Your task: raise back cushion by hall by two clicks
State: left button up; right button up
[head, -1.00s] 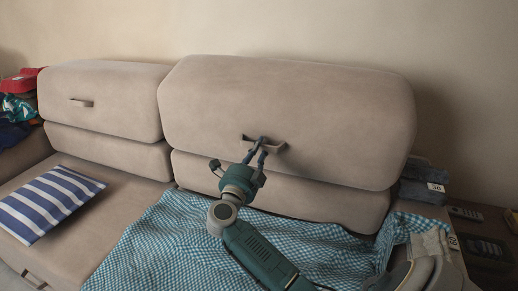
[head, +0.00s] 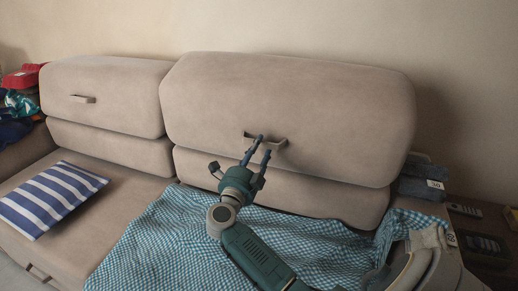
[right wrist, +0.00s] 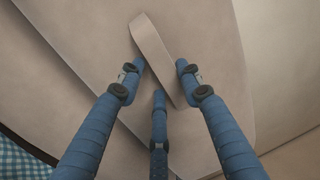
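The large beige back cushion (head: 290,100) on the right of the sofa has a strap handle (head: 278,143) low on its front. My right gripper (head: 264,144) is at this handle, its blue fingers spread. In the right wrist view the strap (right wrist: 152,45) runs between the spread fingers of the gripper (right wrist: 160,66), with gaps at the sides, so it is open and not clamped. A second back cushion (head: 105,95) with its own handle (head: 82,99) stands to the left. Which cushion is by the hall cannot be told. My left gripper is not in view.
A blue checked blanket (head: 170,245) covers the seat below my right arm. A striped pillow (head: 50,198) lies at left. Clothes and a red item (head: 22,78) are at the far left. Folded cloth (head: 422,183) and a remote (head: 465,210) are at right.

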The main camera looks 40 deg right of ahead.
jog(key=v, duration=1.2)
dwell(0.3)
